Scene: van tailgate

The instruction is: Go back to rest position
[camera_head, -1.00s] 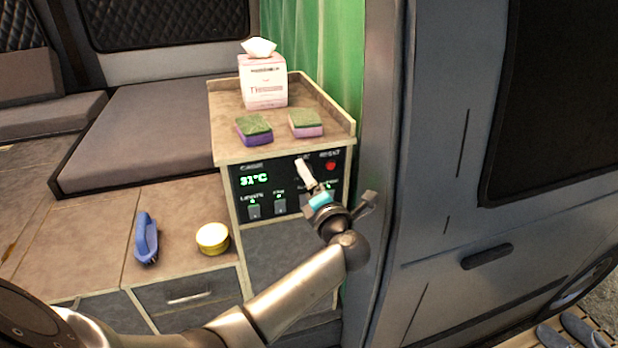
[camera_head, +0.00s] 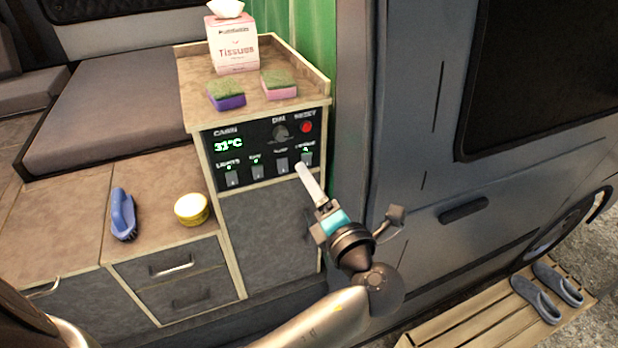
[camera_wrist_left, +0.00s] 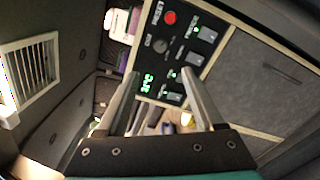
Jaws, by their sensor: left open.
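My left gripper (camera_head: 312,186) is in front of the control panel (camera_head: 268,148) on the cabinet, with its arm coming up from the bottom of the head view. In the left wrist view its two fingers (camera_wrist_left: 165,100) are spread apart with nothing between them. The panel shows 31°C, a dial, a red reset button (camera_head: 306,127) and a row of switches (camera_head: 257,172). The panel also shows in the left wrist view (camera_wrist_left: 178,62), beyond the fingers. My right gripper is not in view.
A tissue box (camera_head: 233,45) and two sponges, one purple (camera_head: 226,94) and one pink (camera_head: 279,84), stand on the cabinet. A blue brush (camera_head: 123,214) and a yellow tin (camera_head: 191,209) are on the lower counter. Slippers (camera_head: 536,298) lie on a slatted step (camera_head: 470,325).

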